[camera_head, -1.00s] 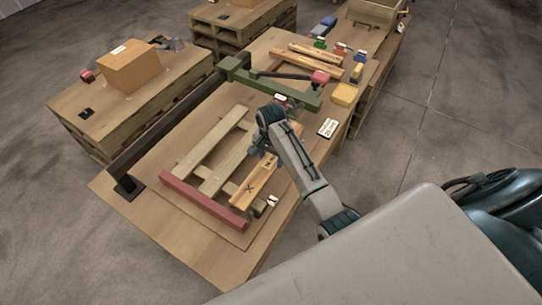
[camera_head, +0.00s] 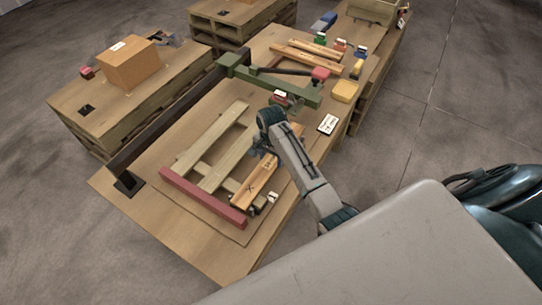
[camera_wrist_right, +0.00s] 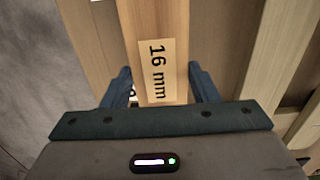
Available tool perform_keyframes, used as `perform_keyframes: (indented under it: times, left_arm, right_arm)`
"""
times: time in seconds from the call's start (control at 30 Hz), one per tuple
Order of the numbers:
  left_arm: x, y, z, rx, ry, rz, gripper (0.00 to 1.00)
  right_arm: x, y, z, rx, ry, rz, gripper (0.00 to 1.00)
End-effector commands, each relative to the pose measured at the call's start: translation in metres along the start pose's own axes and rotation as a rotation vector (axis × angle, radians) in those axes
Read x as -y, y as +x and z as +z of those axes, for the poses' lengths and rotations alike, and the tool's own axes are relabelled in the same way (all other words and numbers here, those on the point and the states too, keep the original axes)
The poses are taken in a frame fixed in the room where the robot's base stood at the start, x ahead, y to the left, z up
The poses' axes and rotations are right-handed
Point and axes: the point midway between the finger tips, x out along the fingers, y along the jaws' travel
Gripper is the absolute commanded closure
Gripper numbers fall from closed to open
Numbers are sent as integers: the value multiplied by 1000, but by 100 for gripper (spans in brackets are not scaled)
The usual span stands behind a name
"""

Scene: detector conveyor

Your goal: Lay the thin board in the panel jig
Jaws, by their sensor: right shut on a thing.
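The thin board (camera_head: 264,169) is an orange-tan plank with an X mark, on the right side of the panel jig. In the right wrist view the board (camera_wrist_right: 133,20) carries a "16 mm" label. My right gripper (camera_head: 263,147) is shut on it, one finger along each side. The jig has a red bar (camera_head: 203,198) in front and a green bar (camera_head: 290,89) behind. Pale slats (camera_head: 207,139) lie to the board's left. The board's near end is close to the red bar; I cannot tell if it touches or rests flat. My left gripper is not in view.
A dark rail (camera_head: 165,118) runs along the left side. Two more planks (camera_head: 307,56) and several coloured blocks lie at the back. A cardboard box (camera_head: 130,65) stands on another pallet.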

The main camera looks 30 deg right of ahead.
Motion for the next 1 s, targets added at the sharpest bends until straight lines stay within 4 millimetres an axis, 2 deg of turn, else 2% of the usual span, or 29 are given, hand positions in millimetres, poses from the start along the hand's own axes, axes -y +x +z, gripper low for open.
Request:
perform_keyframes:
  times: [0.03,0.07,0.17,0.43,0.57,0.67,0.97,1.0]
  left_arm:
    - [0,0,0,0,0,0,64]
    - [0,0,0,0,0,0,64]
    - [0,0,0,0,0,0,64]
    - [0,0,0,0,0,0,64]
    - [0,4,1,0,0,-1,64]
    - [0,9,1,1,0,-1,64]
    - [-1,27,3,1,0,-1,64]
    - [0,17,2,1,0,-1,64]
  right_arm:
    - [0,1,0,0,0,0,73]
    - [0,1,0,0,0,-1,40]
    - [0,0,0,0,0,-1,20]
    - [0,1,0,0,0,0,20]
    - [1,-7,-1,-2,0,-3,20]
    - [1,-21,-1,-3,0,-4,20]
    - [1,-80,-1,-4,1,-4,20]
    - [0,-92,0,-2,1,-2,20]
